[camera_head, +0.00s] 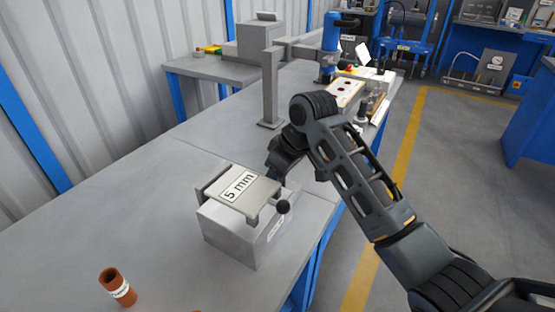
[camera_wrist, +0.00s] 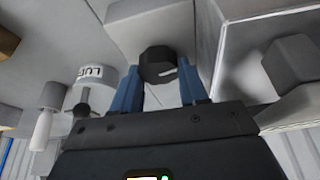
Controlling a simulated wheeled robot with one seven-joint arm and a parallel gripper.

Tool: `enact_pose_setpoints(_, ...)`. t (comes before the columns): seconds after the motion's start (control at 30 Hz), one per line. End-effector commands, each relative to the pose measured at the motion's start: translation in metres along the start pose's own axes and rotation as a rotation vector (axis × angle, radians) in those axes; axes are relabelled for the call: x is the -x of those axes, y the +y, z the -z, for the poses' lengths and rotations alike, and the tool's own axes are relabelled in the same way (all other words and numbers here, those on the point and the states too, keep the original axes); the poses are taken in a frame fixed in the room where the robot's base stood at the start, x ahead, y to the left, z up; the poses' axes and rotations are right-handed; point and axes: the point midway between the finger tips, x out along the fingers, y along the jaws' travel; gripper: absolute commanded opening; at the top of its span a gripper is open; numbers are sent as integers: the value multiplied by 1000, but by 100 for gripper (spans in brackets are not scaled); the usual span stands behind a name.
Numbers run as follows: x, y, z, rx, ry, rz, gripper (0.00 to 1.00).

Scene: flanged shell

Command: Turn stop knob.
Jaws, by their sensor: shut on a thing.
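A dark faceted knob (camera_wrist: 158,64) with a short white line on its face stands out from a light grey housing in the wrist view. My gripper (camera_wrist: 158,76) has its two blue fingers on either side of this knob and is shut on it. In the head view, a grey block with a plate marked "5 mm" (camera_head: 240,187) sits on the bench, and a black ball (camera_head: 283,206) sticks out at its right corner. My arm reaches down behind this block. My fingers and the held knob are hidden there.
In the wrist view, a labelled cylinder (camera_wrist: 97,82) is left of the fingers and a dark grey block (camera_wrist: 292,62) is right.

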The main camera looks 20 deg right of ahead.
Motion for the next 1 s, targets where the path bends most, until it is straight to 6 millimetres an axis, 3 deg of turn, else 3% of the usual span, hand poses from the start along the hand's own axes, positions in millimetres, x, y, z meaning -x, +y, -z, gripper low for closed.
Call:
enact_pose_setpoints(0.43,2,-1,0,-227,-2,-93,13)
enact_pose_setpoints(1.0,0,0,0,-265,0,-110,13)
